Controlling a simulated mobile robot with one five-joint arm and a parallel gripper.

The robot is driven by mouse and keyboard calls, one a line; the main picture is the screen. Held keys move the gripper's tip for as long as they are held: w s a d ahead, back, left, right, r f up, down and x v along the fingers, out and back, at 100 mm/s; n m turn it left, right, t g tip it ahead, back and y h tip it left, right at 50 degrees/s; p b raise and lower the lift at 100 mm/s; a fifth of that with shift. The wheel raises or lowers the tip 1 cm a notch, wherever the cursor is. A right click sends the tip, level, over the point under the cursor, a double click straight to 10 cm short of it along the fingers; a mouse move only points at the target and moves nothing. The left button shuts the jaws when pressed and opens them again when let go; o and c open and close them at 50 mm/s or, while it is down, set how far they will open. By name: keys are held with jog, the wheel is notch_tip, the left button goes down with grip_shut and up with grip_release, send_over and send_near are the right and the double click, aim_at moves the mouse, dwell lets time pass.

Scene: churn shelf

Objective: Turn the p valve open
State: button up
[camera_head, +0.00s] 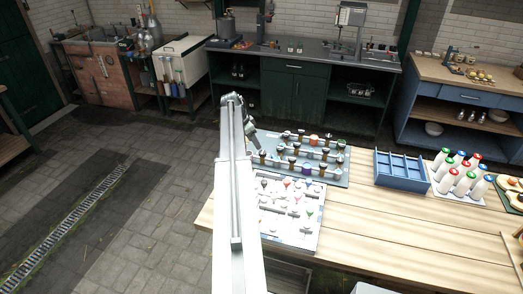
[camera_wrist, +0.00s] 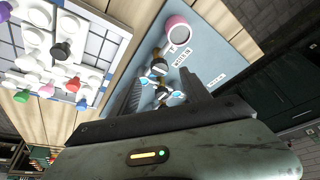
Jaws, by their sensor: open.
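A grey-blue panel (camera_head: 338,178) on the wooden bench carries rows of small upright fittings with dark, orange and purple tops. My gripper (camera_head: 262,152) is at the panel's left end, above its surface. In the wrist view my gripper (camera_wrist: 163,88) is open, with its dark jaws spread on either side of small metal fittings (camera_wrist: 160,70) with blue-and-white parts. I cannot tell whether the jaws touch them. A pink ring-shaped fitting (camera_wrist: 172,22) and a printed label (camera_wrist: 184,57) lie beyond. Which fitting is the p valve I cannot read.
A white board (camera_head: 285,232) with coloured knobs lies in front of the panel; it also shows in the wrist view (camera_wrist: 100,45). A blue divided tray (camera_head: 402,184) and white bottles with coloured caps (camera_head: 460,178) stand right. The bench's front is clear.

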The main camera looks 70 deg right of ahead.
aim_at(262, 152)
jog(key=b+x, duration=0.4)
jog(key=x, duration=0.1)
jog(key=b+x, duration=0.2)
jog(key=shift+s+d+f+b, duration=0.1)
jog(key=shift+s+d+b, duration=0.2)
jog(key=shift+s+b, duration=0.1)
jog(key=shift+s+d+f+b, duration=0.15)
jog(key=shift+f+b, duration=0.2)
jog(key=shift+r, duration=0.1)
grip_shut()
